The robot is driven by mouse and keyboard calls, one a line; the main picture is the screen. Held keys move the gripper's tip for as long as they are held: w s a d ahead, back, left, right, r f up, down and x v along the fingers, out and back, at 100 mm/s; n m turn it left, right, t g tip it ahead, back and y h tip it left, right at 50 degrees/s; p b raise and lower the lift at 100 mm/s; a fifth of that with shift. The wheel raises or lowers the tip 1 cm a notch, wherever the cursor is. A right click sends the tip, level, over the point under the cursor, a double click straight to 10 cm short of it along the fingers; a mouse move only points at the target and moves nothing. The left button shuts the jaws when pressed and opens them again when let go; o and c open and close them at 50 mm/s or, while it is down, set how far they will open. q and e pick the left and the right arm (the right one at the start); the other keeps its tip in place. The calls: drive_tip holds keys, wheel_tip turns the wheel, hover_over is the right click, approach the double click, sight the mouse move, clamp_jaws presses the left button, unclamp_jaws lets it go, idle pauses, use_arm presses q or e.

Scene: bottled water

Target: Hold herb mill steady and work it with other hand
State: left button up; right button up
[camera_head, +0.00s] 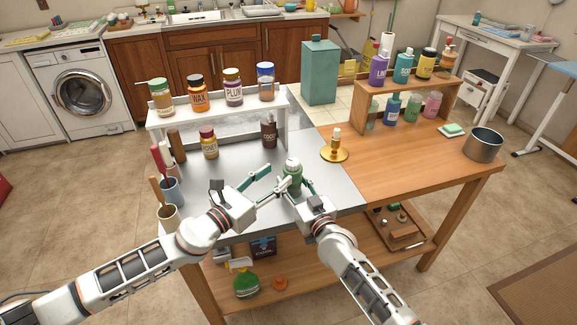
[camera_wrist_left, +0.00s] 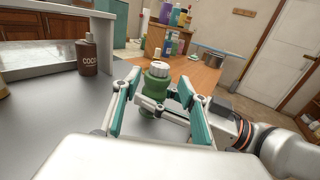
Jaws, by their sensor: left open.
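The herb mill (camera_head: 293,178) is a green bottle-like body with a pale grey cap. It stands upright near the front edge of the grey worktop and also shows in the left wrist view (camera_wrist_left: 158,80). My right gripper (camera_head: 295,187) reaches it from the front right, with its fingers on either side of the lower body. They look closed against it, though the contact is partly hidden. My left gripper (camera_head: 268,182) is open and empty just left of the mill. In the left wrist view its teal fingers (camera_wrist_left: 160,115) are spread, with the mill beyond and between them.
A brown cocoa bottle (camera_head: 269,131) and a honey jar (camera_head: 209,143) stand behind. A white riser (camera_head: 215,106) carries several jars. Cups with tools (camera_head: 172,190) stand at left.

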sight(289, 166)
use_arm(q)
drive_tip(key=x, duration=0.6)
drive_tip(key=shift+w+d, duration=0.2)
drive_tip(key=c, duration=1.1)
